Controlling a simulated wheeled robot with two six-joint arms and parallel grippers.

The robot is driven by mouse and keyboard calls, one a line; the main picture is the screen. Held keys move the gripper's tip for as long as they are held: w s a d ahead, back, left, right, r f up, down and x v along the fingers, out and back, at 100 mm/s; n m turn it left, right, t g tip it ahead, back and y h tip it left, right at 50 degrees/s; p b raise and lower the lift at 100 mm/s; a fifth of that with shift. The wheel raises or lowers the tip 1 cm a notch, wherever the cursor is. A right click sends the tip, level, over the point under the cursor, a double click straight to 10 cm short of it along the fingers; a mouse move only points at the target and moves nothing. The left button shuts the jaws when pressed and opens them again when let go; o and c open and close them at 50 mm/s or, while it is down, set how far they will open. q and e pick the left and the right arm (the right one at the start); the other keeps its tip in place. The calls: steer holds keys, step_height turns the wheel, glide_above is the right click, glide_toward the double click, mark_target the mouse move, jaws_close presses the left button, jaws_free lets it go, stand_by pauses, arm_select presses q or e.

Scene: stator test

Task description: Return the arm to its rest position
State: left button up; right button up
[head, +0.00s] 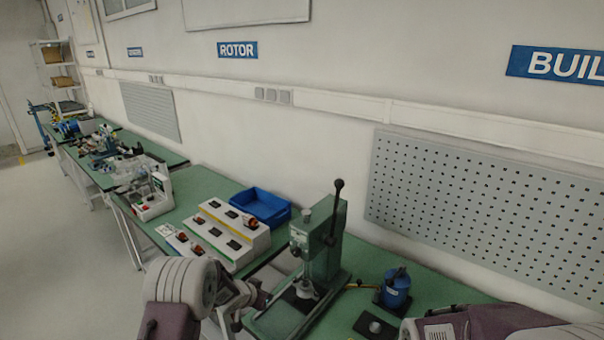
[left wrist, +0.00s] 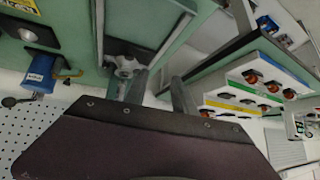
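My left arm comes in at the bottom of the head view, and its gripper (head: 250,302) is at the left of the green press (head: 322,245), near the table's front edge. In the left wrist view the two fingers of this gripper (left wrist: 158,95) stand apart with nothing between them. Part of the press base shows behind the fingers there. Part of my right arm shows at the bottom right corner of the head view; its gripper is not in view.
A green-topped bench (head: 430,290) runs along the wall. A white machine (head: 152,198) stands farther left. Open floor (head: 50,240) lies at the left.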

arm_select(q)
steer(key=s+a+r+n+g+y+b, duration=0.1)
steer(key=s+a+r+n, duration=0.15)
steer(key=s, duration=0.45)
steer(key=s+a+r+n+g+y, duration=0.1)
steer(key=s+a+r+g+y, duration=0.15)
steer(key=s, duration=0.35)
steer(key=s+n+g+h, duration=0.1)
steer(key=s+g, duration=0.2)
steer(key=s, duration=1.6)
steer(key=shift+s+d+r+n+b, duration=0.35)
steer(key=shift+r+b, duration=0.1)
